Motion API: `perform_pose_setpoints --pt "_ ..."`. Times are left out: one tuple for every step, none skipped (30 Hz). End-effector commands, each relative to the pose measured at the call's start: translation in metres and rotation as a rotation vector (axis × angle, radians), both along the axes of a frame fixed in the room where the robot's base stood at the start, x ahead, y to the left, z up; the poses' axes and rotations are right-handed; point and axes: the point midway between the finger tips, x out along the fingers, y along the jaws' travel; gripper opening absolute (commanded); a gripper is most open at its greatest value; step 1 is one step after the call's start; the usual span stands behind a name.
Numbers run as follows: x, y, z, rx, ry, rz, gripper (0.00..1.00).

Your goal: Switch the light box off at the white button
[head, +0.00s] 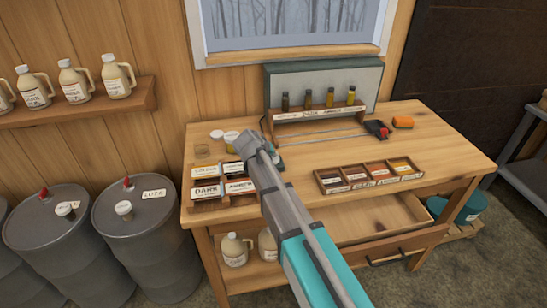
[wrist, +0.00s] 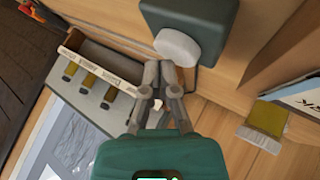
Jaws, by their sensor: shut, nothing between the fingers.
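The light box (head: 367,82) is a grey-green panel at the back of the workbench, behind a rack of sample bottles. Its face looks dull grey, and I cannot tell whether it is lit. In the wrist view a dark green box (wrist: 205,15) carries a round white button (wrist: 178,46). My gripper (wrist: 159,66) is shut and empty, with its fingertips close to the button's edge; I cannot tell whether they touch it. In the head view my gripper (head: 256,145) is over the bench's left part and hides most of that box.
The labelled sample rack (head: 307,116) holds several bottles. Left of my gripper are labelled boxes (head: 207,188) and small cups. A compartment tray (head: 370,176), a black-and-red device (head: 377,129) and an orange object (head: 403,122) lie to the right. An open drawer (head: 385,225) juts from the front.

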Motion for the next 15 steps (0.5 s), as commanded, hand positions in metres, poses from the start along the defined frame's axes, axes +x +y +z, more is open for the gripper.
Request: perform_pose_setpoints --pt "0.0000 0.0001 0.0044 0.000 0.000 0.000 0.00" --pt "0.0000 0.0002 0.0055 0.000 0.000 0.000 0.00" --pt "0.0000 0.0002 0.0068 0.000 0.000 0.000 0.00" --pt "0.0000 0.0002 0.0075 0.000 0.000 0.000 0.00" --pt "0.0000 0.0002 0.0080 0.000 0.000 0.000 0.00" --pt "0.0000 0.0002 0.0085 0.000 0.000 0.000 0.00" --pt "0.0000 0.0003 0.0086 0.000 0.000 0.000 0.00" --pt "0.0000 0.0003 0.0087 0.000 0.000 0.000 0.00" --pt "0.0000 0.0003 0.0086 0.000 0.000 0.000 0.00" --pt "0.0000 0.0003 0.0084 0.000 0.000 0.000 0.00" --pt "0.0000 0.0003 0.0083 0.000 0.000 0.000 0.00" --pt "0.0000 0.0004 0.0081 0.000 0.000 0.000 0.00" --pt "0.0000 0.0004 0.0081 0.000 0.000 0.000 0.00" --pt "0.0000 0.0004 0.0081 0.000 0.000 0.000 0.00" --pt "0.0000 0.0004 0.0081 0.000 0.000 0.000 0.00"
